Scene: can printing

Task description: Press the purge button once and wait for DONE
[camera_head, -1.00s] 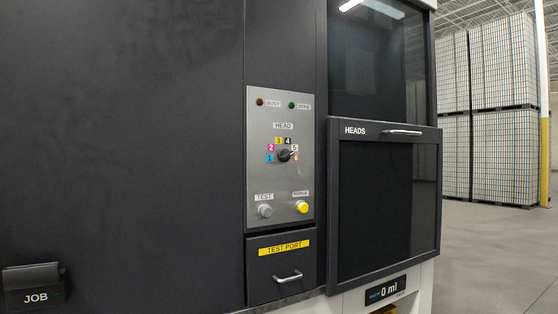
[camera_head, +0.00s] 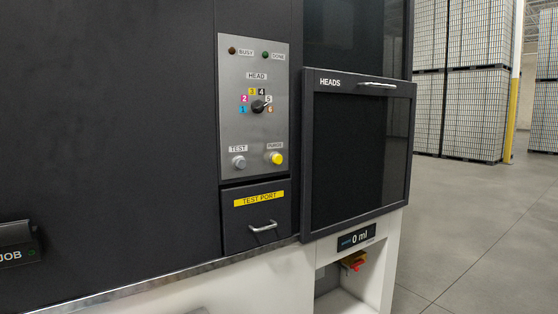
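The control panel (camera_head: 253,125) is a grey plate on the dark machine front. The yellow purge button (camera_head: 276,158) is at its lower right, under a small PURGE label. The grey test button (camera_head: 239,162) is to its left. The DONE lamp (camera_head: 265,55) at the top looks dark green, and the BUSY lamp (camera_head: 232,50) looks dark brown; neither looks brightly lit. The head selector knob (camera_head: 258,106) is ringed by coloured numbers, its pointer toward the right. Neither of my grippers is in view.
The HEADS cover (camera_head: 357,150) with a bar handle is right of the panel. Below the panel is the test port drawer (camera_head: 257,220). A display (camera_head: 357,238) reads 0 ml above an open recess. The floor (camera_head: 470,230) at right is clear; pallet stacks (camera_head: 462,80) stand behind.

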